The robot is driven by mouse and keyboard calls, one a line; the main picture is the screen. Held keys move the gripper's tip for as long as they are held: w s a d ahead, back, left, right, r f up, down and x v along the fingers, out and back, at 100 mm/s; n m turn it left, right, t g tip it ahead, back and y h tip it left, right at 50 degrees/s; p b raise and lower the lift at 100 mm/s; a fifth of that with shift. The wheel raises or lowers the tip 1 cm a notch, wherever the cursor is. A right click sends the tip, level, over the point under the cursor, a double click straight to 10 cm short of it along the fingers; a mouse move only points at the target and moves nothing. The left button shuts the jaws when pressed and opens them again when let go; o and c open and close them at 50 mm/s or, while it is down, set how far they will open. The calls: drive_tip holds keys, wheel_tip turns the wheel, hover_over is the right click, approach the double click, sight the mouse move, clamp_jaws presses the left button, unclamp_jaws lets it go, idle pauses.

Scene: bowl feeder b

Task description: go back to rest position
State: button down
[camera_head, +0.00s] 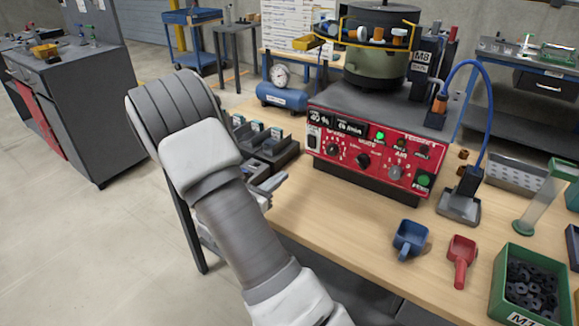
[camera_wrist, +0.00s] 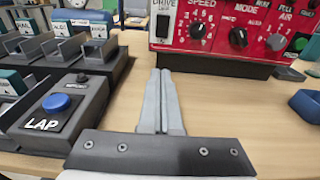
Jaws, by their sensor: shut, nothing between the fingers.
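My gripper (camera_head: 268,187) is over the left front part of the wooden table, mostly hidden behind my own arm in the head view. In the wrist view my gripper (camera_wrist: 161,84) has its two fingers together with nothing between them. The fingers point toward the table surface in front of the red control box. The control box (camera_head: 370,150) stands to the right of my gripper in the head view, and its front also shows in the wrist view (camera_wrist: 230,27). My gripper appears apart from it.
A dark fixture with a blue LAP button (camera_wrist: 57,103) lies left of my fingers. A blue scoop (camera_head: 409,239), a red scoop (camera_head: 461,255) and a green bin (camera_head: 503,262) of black parts occupy the right front. The bowl feeder (camera_head: 377,68) tops the control box. Bare tabletop (camera_head: 335,222) lies between.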

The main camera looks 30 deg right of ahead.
drive_tip(key=shift+s+a, duration=0.2)
drive_tip(key=shift+a, duration=0.25)
drive_tip(key=s+a+r+m+g+y, duration=0.1)
drive_tip(key=s+r+m+g+y, duration=0.55)
drive_tip(key=s+m, duration=0.7)
drive_tip(key=s+a+r+m+t+y, duration=0.3)
drive_tip(key=s+a+r+m+y, duration=0.15)
drive_tip(key=a, duration=0.45)
drive_tip(key=s+a+r+m+t+y, duration=0.35)
drive_tip(key=s+a+r+y, duration=0.2)
drive_tip(key=a, duration=0.35)
wheel_tip(320, 180, up, 15)
drive_tip(key=p, duration=1.4)
drive_tip(key=shift+s+a+r+m+g+h+p, duration=0.15)
drive_tip(key=shift+s+a+m+g+h+p, duration=0.1)
drive_tip(key=shift+a+m+g+h+p, duration=0.15)
drive_tip(key=shift+d, duration=0.25)
